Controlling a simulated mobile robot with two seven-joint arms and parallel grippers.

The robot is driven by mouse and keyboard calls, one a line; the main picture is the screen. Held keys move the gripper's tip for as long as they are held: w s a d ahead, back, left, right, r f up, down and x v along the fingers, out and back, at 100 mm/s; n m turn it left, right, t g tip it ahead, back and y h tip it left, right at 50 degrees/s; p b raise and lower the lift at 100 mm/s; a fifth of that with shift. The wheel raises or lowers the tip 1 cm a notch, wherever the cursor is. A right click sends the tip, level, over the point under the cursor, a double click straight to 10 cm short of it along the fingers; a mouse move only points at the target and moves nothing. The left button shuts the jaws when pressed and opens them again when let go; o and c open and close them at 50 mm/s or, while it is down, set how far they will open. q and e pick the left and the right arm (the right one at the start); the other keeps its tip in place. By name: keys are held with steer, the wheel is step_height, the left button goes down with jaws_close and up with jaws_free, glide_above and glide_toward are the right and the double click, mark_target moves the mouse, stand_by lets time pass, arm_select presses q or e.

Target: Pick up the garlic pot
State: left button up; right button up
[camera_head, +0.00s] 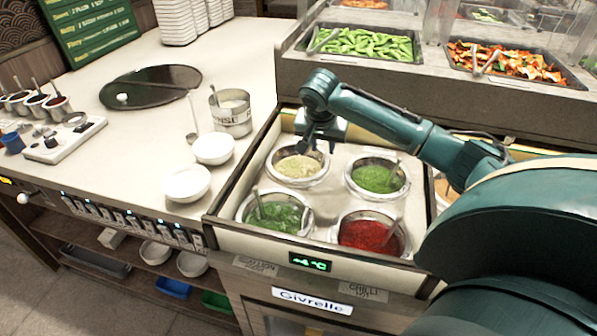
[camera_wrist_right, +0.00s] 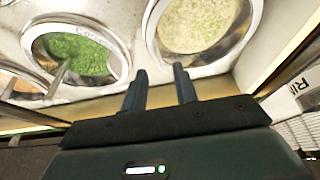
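The pot with pale beige contents, which I take for the garlic pot (camera_head: 297,169), sits in the back left well of the sauce unit, with a spoon in it. My right gripper (camera_head: 317,146) is over its back right side, fingers pointing down. In the right wrist view the pale pot (camera_wrist_right: 197,28) lies just beyond the fingertips. The two fingers of the right gripper (camera_wrist_right: 158,82) are apart with nothing between them. I cannot tell whether they touch the rim. My left gripper is in neither view.
Beside it are a bright green pot (camera_head: 377,177), a dark green pot (camera_head: 277,217) and a red pot (camera_head: 370,236). White bowls (camera_head: 187,183) and a metal can (camera_head: 231,113) stand on the left counter. A raised food counter (camera_head: 430,95) rises behind.

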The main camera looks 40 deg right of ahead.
mark_target(325, 155)
steer(key=shift+x, duration=2.8)
steer(key=shift+d, duration=0.15)
steer(key=shift+r, duration=0.1)
jaws_close()
steer(key=shift+r, duration=0.1)
